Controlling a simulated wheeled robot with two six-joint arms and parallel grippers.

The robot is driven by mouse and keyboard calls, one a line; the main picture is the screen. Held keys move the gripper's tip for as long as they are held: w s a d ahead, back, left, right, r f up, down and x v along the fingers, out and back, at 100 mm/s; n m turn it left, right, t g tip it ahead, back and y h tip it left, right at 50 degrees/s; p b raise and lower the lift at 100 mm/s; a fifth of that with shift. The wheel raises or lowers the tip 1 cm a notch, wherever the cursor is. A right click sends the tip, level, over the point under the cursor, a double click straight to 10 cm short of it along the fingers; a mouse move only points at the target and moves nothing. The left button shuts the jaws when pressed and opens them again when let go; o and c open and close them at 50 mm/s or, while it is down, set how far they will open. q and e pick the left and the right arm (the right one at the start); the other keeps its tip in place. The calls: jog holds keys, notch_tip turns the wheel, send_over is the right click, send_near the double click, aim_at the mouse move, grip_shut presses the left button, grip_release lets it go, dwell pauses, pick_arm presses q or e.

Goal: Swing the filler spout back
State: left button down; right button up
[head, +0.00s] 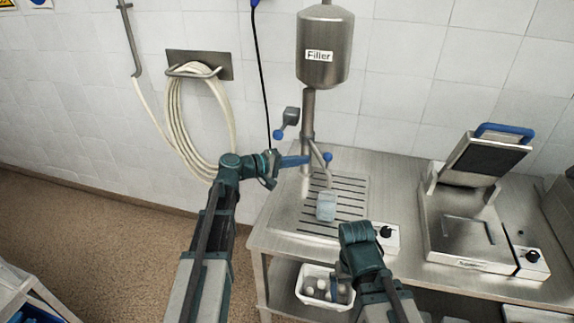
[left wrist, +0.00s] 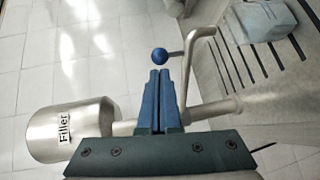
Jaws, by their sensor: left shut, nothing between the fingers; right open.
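The steel filler (head: 326,48) hangs on a post above the worktable; its labelled tank also shows in the left wrist view (left wrist: 75,132). Its bent spout (head: 319,152) reaches out over the slotted drip tray (head: 287,213), and shows in the left wrist view (left wrist: 188,75). A blue ball knob (head: 328,157) sits by the spout. My left gripper (head: 306,160) is shut and empty, its tips close to the knob; in the left wrist view the knob (left wrist: 159,56) is just beyond the fingertips. My right gripper (head: 344,272) is open, low before the table's front; its fingers are hard to make out.
A second blue knob (head: 279,134) is on a lever left of the post. A hinged press (head: 470,230) stands to the right. A white bin (head: 312,298) is on the lower shelf.

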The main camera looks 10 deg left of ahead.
aim_at(324, 157)
pick_arm(q)
jog(key=x, duration=0.5)
jog(key=shift+w+d+b, duration=0.1)
jog(key=shift+w+b, duration=0.05)
jog(key=shift+b, duration=0.25)
pick_arm(e)
jog(key=shift+f, duration=0.55)
pick_arm(q)
jog(key=shift+d, duration=0.15)
